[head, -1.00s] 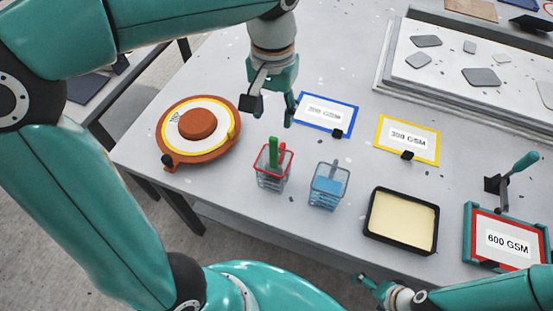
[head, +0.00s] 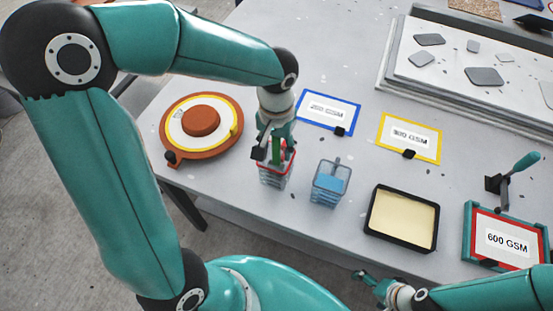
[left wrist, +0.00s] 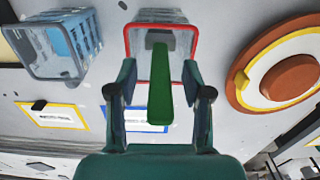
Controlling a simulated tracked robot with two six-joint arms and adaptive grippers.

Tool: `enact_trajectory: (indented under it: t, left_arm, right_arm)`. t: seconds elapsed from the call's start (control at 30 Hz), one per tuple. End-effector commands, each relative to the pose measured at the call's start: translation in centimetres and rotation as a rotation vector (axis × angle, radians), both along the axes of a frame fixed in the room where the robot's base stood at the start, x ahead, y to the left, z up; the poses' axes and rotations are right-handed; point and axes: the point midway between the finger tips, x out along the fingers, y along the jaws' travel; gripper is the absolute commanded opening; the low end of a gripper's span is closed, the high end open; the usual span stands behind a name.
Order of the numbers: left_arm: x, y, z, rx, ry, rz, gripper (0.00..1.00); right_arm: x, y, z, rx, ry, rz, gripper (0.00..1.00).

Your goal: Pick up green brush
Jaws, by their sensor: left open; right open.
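The green brush (head: 277,152) stands upright in a clear basket with a red rim (head: 275,178) near the table's front edge. In the left wrist view the brush (left wrist: 160,88) lies between the fingers of my left gripper (left wrist: 159,95), with a gap on each side. My left gripper (head: 274,150) is open around the brush handle, above the basket. My right gripper (head: 366,283) is open and empty at the bottom of the head view, in front of the table.
A clear basket with blue contents (head: 329,183) stands just right of the red-rimmed one. An orange round mould (head: 201,122) lies to the left. A black tray (head: 402,218) and the blue (head: 328,112), yellow (head: 409,138) and red (head: 505,241) framed labels lie to the right.

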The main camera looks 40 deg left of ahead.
Motion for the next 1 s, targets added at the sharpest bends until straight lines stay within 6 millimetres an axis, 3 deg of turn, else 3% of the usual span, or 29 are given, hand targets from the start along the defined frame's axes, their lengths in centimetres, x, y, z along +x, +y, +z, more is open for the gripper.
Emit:
enact_trajectory:
  t: [0.23,0.53,1.0]
  left_arm:
    - [0.00,0.03,-0.22,0.000,-0.001,0.001,0.50]
    - [0.00,0.02,-0.18,0.000,-0.001,0.000,0.00]
    - [0.06,-0.01,0.24,0.001,-0.003,0.000,0.00]
  right_arm:
    - [-0.01,0.00,0.00,0.000,0.000,0.000,1.00]
    - [-0.02,0.00,0.00,0.000,0.000,0.000,1.00]
    - [-0.01,0.01,-0.01,0.000,0.000,0.000,1.00]
